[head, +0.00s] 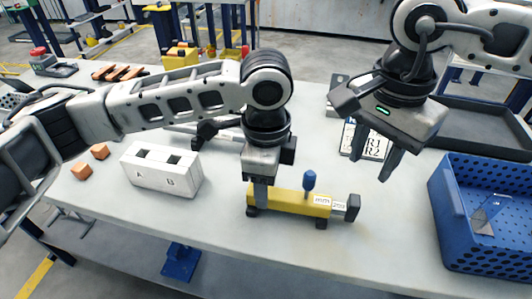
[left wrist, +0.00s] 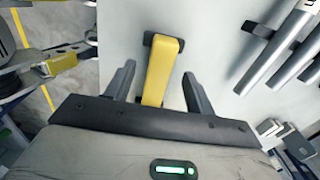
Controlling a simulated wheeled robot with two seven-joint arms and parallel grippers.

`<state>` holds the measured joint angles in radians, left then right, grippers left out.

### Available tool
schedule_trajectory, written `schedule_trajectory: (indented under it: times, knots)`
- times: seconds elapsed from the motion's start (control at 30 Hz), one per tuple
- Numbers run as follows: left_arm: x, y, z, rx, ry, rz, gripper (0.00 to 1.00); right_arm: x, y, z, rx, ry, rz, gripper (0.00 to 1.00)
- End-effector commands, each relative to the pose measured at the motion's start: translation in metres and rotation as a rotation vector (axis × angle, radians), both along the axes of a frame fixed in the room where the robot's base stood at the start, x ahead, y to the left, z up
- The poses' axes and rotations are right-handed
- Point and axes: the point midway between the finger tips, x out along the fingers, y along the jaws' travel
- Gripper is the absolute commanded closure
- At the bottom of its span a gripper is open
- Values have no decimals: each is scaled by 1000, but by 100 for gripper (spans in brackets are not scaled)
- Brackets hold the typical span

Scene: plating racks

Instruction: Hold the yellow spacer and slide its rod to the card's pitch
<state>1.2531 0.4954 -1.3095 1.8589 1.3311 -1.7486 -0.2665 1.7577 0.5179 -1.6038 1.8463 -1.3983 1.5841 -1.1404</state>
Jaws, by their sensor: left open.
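The yellow spacer (head: 283,201) lies on the white table, with dark end blocks, a blue knob (head: 309,181) on top and a short grey rod (head: 338,209) out of its right end. The spacer also shows in the left wrist view (left wrist: 161,72). My left gripper (head: 262,195) is lowered at its left part. Its open fingers stand on either side of the yellow body, with gaps showing in the left wrist view. My right gripper (head: 368,168) is open and empty, above and right of the rod. The card (head: 374,146), marked R1 and R2, is partly hidden behind it.
A white block marked A and B (head: 160,177) and orange cubes (head: 82,171) stand at left. A blue perforated crate (head: 484,214) is at right, with a dark tray (head: 478,124) behind. Grey rods (left wrist: 275,48) lie beside the spacer. The front strip of table is clear.

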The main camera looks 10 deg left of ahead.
Motion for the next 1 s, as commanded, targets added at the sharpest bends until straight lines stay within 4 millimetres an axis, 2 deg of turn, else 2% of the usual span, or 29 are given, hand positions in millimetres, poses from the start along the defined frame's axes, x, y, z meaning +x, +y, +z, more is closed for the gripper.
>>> schedule_trajectory:
  times: [0.1, 0.3, 0.67, 0.7, 0.87, 0.9, 1.0]
  knots:
    - [0, 0, -21, 1, 2, 1, 45, 0, 0, 0, 0, 0, 0, 64]
    - [0, 0, -41, 0, 0, 2, 45, 0, 0, 0, 0, 0, 0, 64]
    - [0, 0, -46, -1, -1, 1, 45, 0, 0, 0, 0, 0, 0, 64]
    - [0, 0, -46, -1, -1, 1, 51, 0, 0, 0, 0, 0, 0, 64]
    - [0, 0, -46, -1, -1, 1, 96, 0, 0, 0, 0, 0, 0, 64]
    - [0, 0, -45, -1, -1, 1, 100, 0, 0, 0, 0, 0, 0, 64]
    - [0, 0, -45, -1, -1, 1, 100, 0, 0, 0, 0, 0, 0, 64]
